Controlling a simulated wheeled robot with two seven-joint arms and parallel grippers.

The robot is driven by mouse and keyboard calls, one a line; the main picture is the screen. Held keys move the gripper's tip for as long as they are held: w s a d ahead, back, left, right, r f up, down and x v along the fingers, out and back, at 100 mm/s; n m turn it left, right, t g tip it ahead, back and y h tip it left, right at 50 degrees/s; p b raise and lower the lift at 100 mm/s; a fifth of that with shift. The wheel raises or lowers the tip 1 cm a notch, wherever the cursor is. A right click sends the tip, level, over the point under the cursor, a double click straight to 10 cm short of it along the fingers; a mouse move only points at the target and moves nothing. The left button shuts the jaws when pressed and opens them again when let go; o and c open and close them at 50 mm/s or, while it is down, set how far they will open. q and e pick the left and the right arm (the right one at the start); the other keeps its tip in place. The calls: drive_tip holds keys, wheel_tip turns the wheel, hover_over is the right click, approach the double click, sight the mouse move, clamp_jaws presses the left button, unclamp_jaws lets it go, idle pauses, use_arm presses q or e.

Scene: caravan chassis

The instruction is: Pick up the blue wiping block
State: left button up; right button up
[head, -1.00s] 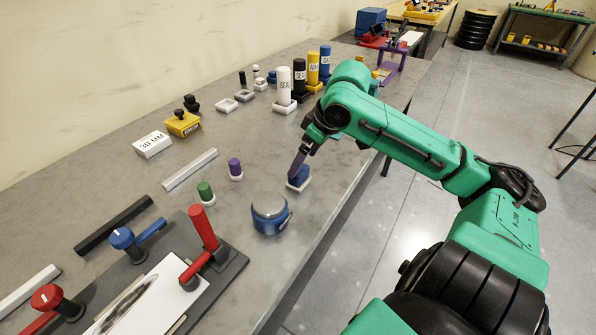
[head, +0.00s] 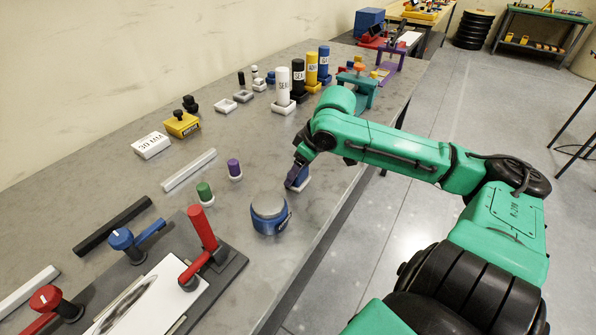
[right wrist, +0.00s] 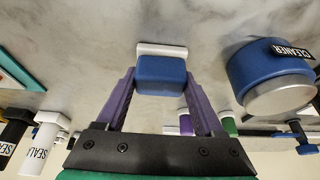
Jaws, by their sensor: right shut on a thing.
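The blue wiping block (head: 303,176) sits in a shallow white tray (head: 304,187) near the table's right edge, partly hidden by my right gripper in the head view. In the right wrist view the blue block (right wrist: 161,75) lies between the two purple fingers, with the white tray (right wrist: 161,48) beyond it. My right gripper (head: 296,177) is shut on the block, one finger on each side; it also shows in the right wrist view (right wrist: 160,88). Whether the block is clear of the tray I cannot tell. My left gripper is not in view.
A blue round cleaner container (head: 270,214) stands close to the left of the block. Green (head: 205,193) and purple (head: 234,169) capped pieces stand further left. Sealant tubes (head: 283,88) stand behind. The table's front edge is close on the right.

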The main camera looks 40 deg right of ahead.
wheel_tip(320, 180, up, 20)
drive_tip(key=p, duration=0.4)
